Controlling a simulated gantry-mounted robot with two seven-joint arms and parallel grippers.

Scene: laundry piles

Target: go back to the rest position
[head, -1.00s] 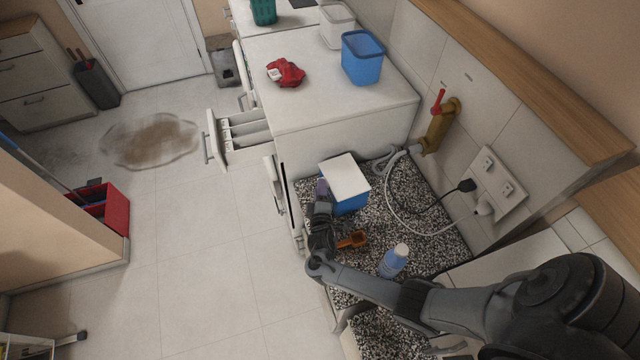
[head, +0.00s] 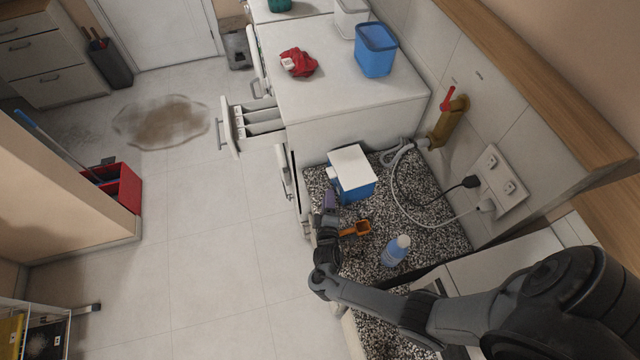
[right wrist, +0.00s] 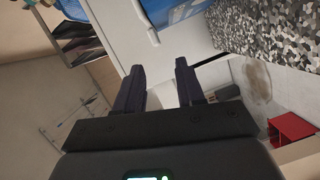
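My right gripper (head: 328,203) is over the left edge of the speckled countertop, just in front of a blue box with a white lid (head: 352,174). In the right wrist view its two fingers (right wrist: 158,82) are spread apart with nothing between them. The blue box shows beyond the fingers at the top of that view (right wrist: 165,12). My left gripper is not in view.
An orange scoop (head: 356,229) and a blue bottle (head: 395,250) stand on the speckled counter (head: 430,222). A white machine with an open drawer (head: 255,122) holds a red cloth (head: 298,62) and blue bin (head: 375,50).

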